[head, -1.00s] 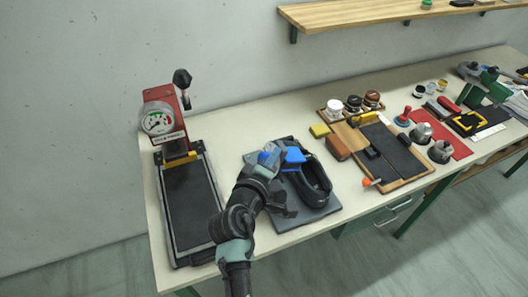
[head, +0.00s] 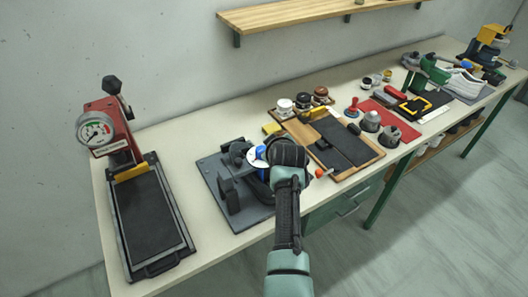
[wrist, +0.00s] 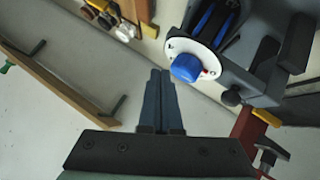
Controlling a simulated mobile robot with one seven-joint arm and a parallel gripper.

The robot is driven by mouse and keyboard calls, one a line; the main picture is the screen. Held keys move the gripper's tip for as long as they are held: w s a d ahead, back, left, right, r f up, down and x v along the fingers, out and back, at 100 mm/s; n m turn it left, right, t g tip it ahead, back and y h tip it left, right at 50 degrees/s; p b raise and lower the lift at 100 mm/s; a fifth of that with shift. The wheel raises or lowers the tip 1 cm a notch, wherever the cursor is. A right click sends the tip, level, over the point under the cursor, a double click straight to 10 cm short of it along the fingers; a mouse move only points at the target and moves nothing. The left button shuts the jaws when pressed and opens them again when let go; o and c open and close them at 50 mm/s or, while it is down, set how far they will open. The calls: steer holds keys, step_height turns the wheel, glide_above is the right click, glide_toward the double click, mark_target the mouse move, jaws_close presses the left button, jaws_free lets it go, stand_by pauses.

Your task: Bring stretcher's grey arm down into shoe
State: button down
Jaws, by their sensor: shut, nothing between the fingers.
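In the head view a white shoe (head: 465,82) sits on a dark mat at the far right of the bench. A green stand with grey upper parts (head: 428,72) is to its left; I cannot tell whether its arm touches the shoe. My gripper is hidden behind my wrist in the head view, over a grey device on a grey plate (head: 213,172). In the wrist view my gripper (wrist: 158,75) is shut and empty. The device's white dial with a blue knob (wrist: 187,67) is beside the fingertips, apparently apart. Dark parts with blue strips show behind the dial.
A red press with a gauge (head: 95,130) and black bed is on the left. Jars (head: 303,102), a dark board (head: 345,142), a red mat with metal cups (head: 371,121) and a yellow machine (head: 490,45) line the bench. A wooden shelf (head: 300,15) is on the wall.

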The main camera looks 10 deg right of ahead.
steer(key=shift+m+y, duration=0.3)
steer(key=shift+y, duration=0.2)
steer(key=shift+w+d+f+b, duration=0.15)
steer(key=shift+d+f+b, duration=0.35)
steer(key=shift+f+b, duration=0.35)
steer(key=shift+w+d+f+b, duration=0.2)
steer(key=shift+d+f+b, duration=0.35)
steer(key=shift+b, duration=0.45)
steer(key=shift+w+d+f+b, duration=0.15)
steer(key=shift+d+f+b, duration=0.25)
steer(key=shift+f+b, duration=0.45)
steer(key=shift+g, duration=0.3)
